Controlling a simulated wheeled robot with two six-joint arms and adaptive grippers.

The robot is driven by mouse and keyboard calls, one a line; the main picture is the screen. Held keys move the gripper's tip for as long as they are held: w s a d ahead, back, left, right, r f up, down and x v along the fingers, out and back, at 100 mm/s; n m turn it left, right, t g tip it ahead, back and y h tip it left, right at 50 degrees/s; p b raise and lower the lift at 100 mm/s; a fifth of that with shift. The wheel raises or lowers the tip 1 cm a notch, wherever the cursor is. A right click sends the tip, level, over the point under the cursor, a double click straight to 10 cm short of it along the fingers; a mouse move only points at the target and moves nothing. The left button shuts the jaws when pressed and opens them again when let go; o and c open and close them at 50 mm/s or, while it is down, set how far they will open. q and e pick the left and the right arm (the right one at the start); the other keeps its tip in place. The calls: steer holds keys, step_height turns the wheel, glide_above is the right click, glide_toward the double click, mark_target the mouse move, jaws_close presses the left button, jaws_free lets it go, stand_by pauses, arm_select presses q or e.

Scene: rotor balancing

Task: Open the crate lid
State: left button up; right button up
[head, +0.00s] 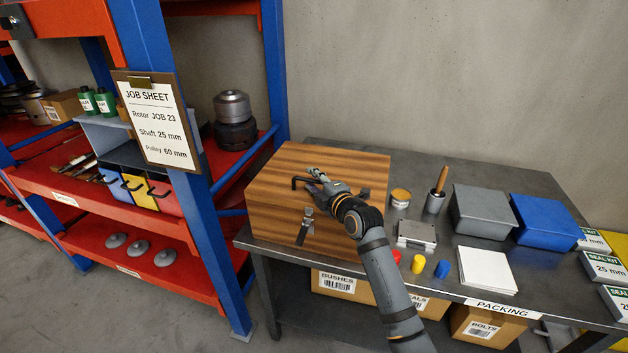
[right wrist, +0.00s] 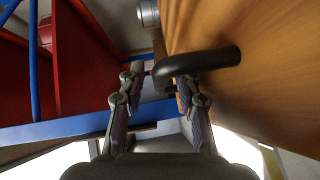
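The wooden crate (head: 270,222) stands at the left end of the metal table, and its lid (head: 345,163) looks closed. A black bar handle (head: 299,182) is on the lid; it also shows large in the right wrist view (right wrist: 215,62). A metal latch (head: 305,226) is on the crate's front; I cannot tell whether it is fastened. My right gripper (head: 318,180) is over the lid at the handle. In the right wrist view its fingers (right wrist: 160,82) are apart, with the handle's bar reaching behind the right finger; contact is unclear. My left gripper is not in view.
Right of the crate are a grey metal case (head: 417,235), a cup with a wooden-handled tool (head: 435,202), a grey bin (head: 484,210) and a blue bin (head: 545,222). A blue and red shelf rack (head: 207,240) stands close on the left.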

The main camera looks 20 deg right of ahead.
jaws_close()
stand_by(0.3)
